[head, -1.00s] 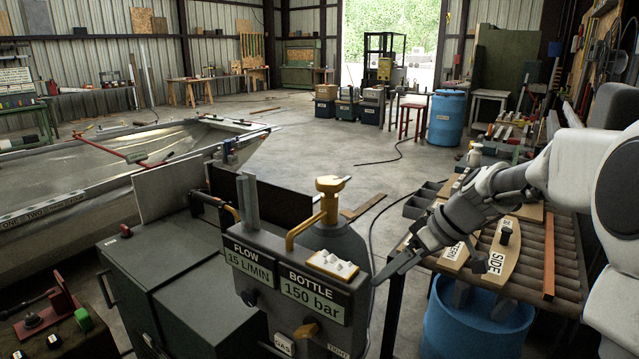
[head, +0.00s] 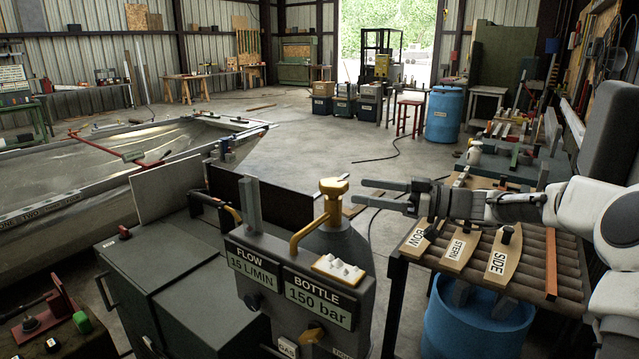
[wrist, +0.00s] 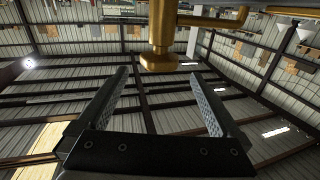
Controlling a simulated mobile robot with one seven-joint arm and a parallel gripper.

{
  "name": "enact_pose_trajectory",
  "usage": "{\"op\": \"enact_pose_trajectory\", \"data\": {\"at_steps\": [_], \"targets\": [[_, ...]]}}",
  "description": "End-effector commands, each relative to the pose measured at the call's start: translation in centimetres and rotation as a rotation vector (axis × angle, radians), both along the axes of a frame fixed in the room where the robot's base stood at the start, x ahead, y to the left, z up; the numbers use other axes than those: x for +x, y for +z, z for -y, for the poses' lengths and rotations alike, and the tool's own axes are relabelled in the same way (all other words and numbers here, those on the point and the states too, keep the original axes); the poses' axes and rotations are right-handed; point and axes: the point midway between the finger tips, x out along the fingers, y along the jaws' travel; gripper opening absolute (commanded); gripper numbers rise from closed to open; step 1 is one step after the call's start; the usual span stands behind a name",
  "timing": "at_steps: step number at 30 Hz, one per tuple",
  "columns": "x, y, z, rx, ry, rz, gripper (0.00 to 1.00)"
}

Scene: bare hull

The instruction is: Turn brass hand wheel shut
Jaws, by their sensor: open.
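The brass hand wheel (head: 334,187) tops the brass valve stem on the gas bottle (head: 340,240), behind the panel marked FLOW and BOTTLE (head: 290,285). The bottle readout shows 150 bar. My gripper (head: 362,191) is open and empty, reaching in from the right at about the wheel's height. Its fingers point left at the wheel, with a small gap in the head view. In the wrist view the wheel (wrist: 158,62) appears upside down, beyond and between the two open fingertips (wrist: 158,78). I see no contact.
A brass pipe (head: 303,238) bends from the valve to the panel. A roller table (head: 535,255) with boards marked BOW, STERN and SIDE lies under my arm. A blue drum (head: 465,325) stands below it. Open floor lies behind the bottle.

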Motion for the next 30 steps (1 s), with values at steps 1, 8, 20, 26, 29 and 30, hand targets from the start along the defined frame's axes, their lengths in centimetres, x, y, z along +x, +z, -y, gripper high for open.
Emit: {"op": "enact_pose_trajectory", "data": {"at_steps": [1,8,20,26,29,30], "targets": [[0.3,0.1,-1.3,0.000,0.004,-0.001,1.00],[1.9,0.1,-6.0,-0.001,0.003,-0.001,1.00],[3.5,0.0,-10.5,-0.002,-0.001,-0.002,1.00],[3.6,-0.1,-10.7,-0.002,-0.001,-0.002,1.00],[3.6,-0.1,-10.7,-0.002,-0.001,-0.002,1.00],[3.6,-0.1,-10.7,-0.002,-0.001,-0.002,0.93]]}}
